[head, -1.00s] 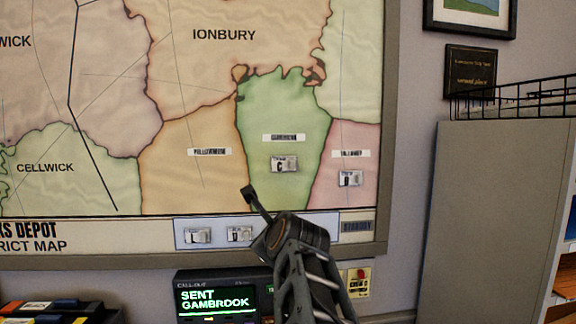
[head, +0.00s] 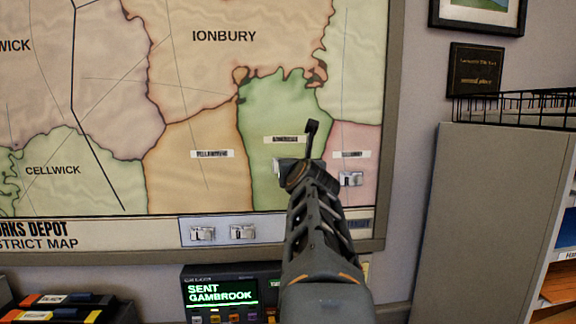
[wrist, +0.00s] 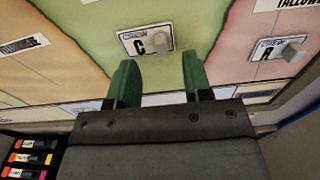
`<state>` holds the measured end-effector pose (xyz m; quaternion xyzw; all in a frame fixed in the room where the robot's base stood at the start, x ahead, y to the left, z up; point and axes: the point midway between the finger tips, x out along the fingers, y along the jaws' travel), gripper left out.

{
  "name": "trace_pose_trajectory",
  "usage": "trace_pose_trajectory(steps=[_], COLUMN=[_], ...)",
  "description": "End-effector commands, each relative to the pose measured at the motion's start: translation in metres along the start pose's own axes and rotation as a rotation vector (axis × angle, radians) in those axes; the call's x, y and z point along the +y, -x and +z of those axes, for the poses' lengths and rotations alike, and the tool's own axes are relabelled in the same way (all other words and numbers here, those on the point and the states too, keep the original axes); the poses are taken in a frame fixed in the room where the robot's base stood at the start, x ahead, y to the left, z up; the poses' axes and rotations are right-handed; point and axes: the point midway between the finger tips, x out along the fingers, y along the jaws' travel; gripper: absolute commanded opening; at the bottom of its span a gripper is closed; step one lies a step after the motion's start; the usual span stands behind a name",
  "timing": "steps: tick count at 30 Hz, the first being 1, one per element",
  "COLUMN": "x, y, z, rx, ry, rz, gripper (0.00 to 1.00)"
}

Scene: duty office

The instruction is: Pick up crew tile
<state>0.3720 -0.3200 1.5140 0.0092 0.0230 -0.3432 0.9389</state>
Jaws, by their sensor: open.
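A white crew tile marked C (wrist: 140,43) with a grey knob (wrist: 160,37) sits on the green map region in the wrist view. In the head view only its left edge (head: 277,168) shows beside my gripper. My gripper (wrist: 160,61) is open and empty, its two green fingers pointing at the board just below the C tile. A second crew tile (wrist: 277,47) sits on the pink region to the right, and also shows in the head view (head: 351,179). Two more tiles, one at left (head: 203,233) and one at right (head: 242,232), sit on the pale strip below the map.
The wall map (head: 190,60) has a grey frame. Below it stands a call-out unit (head: 222,295) whose screen reads "SENT GAMBROOK". A grey cabinet (head: 490,220) with a wire basket (head: 515,108) on top stands at right. Coloured-label items (head: 65,305) lie at lower left.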

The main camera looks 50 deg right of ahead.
Motion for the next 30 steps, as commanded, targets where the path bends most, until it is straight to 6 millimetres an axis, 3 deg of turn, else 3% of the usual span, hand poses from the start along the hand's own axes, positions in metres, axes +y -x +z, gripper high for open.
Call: trace_pose_trajectory(steps=[15,24,30], x=[0.001,0.001,0.000], y=[-0.051,-0.055,-0.054], z=[0.000,0.000,0.000], rx=[0.002,0.001,0.001], ry=[0.001,0.002,0.002], rz=[0.002,0.001,0.001], gripper=[0.46,0.46,0.28])
